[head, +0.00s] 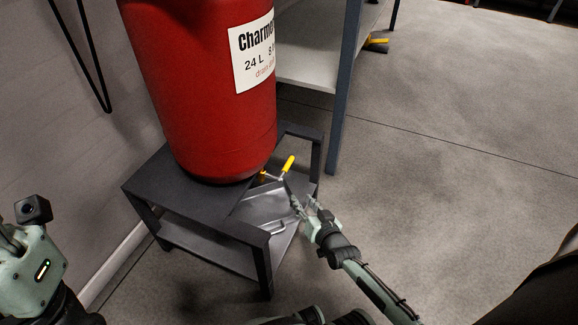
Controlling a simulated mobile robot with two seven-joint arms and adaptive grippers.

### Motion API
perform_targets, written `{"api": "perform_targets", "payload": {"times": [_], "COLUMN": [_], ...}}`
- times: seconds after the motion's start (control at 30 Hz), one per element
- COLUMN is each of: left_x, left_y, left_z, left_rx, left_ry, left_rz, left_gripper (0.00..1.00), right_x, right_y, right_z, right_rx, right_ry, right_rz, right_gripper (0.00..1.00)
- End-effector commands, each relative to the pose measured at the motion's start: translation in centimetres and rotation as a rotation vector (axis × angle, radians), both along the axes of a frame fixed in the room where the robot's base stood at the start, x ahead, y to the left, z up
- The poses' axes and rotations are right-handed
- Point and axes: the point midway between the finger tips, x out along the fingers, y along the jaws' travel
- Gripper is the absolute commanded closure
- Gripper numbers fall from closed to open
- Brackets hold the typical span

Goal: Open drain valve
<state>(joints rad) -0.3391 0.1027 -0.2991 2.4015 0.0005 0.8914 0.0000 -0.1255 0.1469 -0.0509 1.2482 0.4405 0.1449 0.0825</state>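A red tank (205,90) with a white label stands on a dark metal stand. The drain valve's yellow handle (289,163) sticks out at the tank's lower right and slants up to the right. A small brass-coloured part (263,174) shows at the valve's body, close to the tank. My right gripper (299,193) is just below and right of the handle. Its fingers are apart, with nothing visible between them. It looks clear of the handle, though contact is hard to judge. Part of my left arm shows at the lower left; its fingers are out of view.
The stand (160,190) has open sides and a lower shelf. A grey metal tray (262,208) lies at its right side, under the valve. A blue-grey shelf post (344,90) rises behind, right of the valve.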

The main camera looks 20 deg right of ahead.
Motion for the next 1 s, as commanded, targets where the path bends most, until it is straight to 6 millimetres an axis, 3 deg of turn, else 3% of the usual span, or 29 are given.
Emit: {"api": "perform_targets", "payload": {"times": [0.1, 0.2, 0.33, 0.47, 0.8, 1.0], "left_x": [0.2, 0.3, 0.2, 0.1, 0.5, 0.6], "left_y": [-0.1, -0.1, -0.1, -0.1, -0.4, -0.5], "left_z": [-0.2, -0.1, 0.3, 0.2, -0.1, 0.3], "left_rx": [0.004, 0.008, 0.011, 0.012, 0.042, 0.053], "left_ry": [-0.001, -0.007, -0.024, -0.029, -0.048, -0.063], "left_rz": [-0.001, -0.001, -0.003, -0.002, -0.005, -0.003], "left_gripper": [0.71, 0.71, 0.71, 0.71, 0.71, 0.71], "right_x": [0.4, 0.4, 0.4, 1.1, 6.3, 7.9], "right_y": [0.6, 1.1, 1.4, 1.5, 1.2, 1.1], "right_z": [4.4, 7.4, 9.8, 10.3, 9.4, 9.2], "right_rx": [0.419, 0.726, 0.979, 1.053, 1.048, 1.046], "right_ry": [-0.101, -0.16, -0.2, -0.21, -0.21, -0.209], "right_rz": [-0.123, -0.195, -0.243, -0.256, -0.256, -0.256], "right_gripper": [0.65, 0.65, 0.65, 0.65, 0.65, 0.65]}}
